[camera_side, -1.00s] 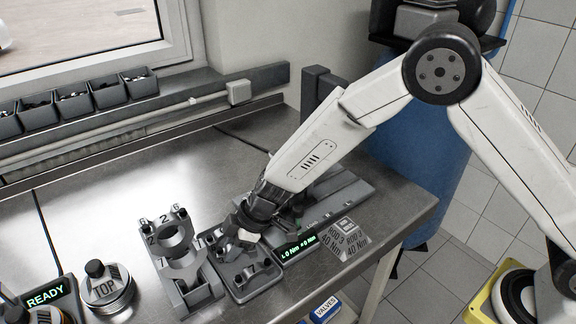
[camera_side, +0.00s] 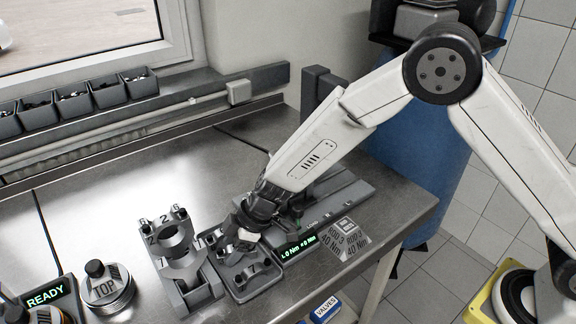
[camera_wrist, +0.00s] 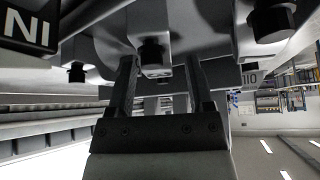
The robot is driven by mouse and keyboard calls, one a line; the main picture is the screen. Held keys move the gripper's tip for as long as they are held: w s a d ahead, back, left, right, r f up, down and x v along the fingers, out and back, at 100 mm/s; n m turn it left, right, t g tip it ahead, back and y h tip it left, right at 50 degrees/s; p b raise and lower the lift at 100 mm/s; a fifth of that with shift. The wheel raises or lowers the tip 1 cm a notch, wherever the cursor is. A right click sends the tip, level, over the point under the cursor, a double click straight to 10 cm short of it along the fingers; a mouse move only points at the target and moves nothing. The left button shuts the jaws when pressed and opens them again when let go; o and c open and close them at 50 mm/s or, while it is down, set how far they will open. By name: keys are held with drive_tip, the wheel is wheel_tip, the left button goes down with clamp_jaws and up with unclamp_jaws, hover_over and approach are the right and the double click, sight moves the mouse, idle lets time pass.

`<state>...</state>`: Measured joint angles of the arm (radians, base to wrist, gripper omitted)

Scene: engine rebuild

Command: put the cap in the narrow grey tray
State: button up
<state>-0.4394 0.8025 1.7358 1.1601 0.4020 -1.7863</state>
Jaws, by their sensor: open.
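A narrow dark grey tray (camera_side: 240,298) lies on the bench in the side view, right of the rod stand. Dark curved caps with bolts (camera_side: 243,277) sit in its near part. My gripper (camera_side: 240,242) is low over the tray's far end and hides what lies there. In the wrist view my gripper (camera_wrist: 161,78) is open, its two dark fingers apart. A grey bolted part (camera_wrist: 154,58), which may be a cap, shows between the fingers. I cannot tell whether either finger touches it.
A stand with a big-end rod (camera_side: 172,240) marked with numbers is close on the left. A torque display (camera_side: 298,247) and a rod label plate (camera_side: 345,238) are close on the right.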

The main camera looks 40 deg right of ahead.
drive_tip(key=v, duration=1.2)
idle(0.5)
drive_tip(key=s+d+m+h, duration=0.3)
drive_tip(key=s+d+m, duration=0.3)
drive_tip(key=d, duration=0.5)
drive_tip(key=s+d+f+m+h, duration=0.1)
drive_tip(key=s+d+m+h, duration=0.2)
drive_tip(key=s+d+m, duration=0.4)
drive_tip(key=shift+s+d+m, duration=0.3)
drive_tip(key=shift+s+d, duration=0.85)
drive_tip(key=shift+d, duration=1.1)
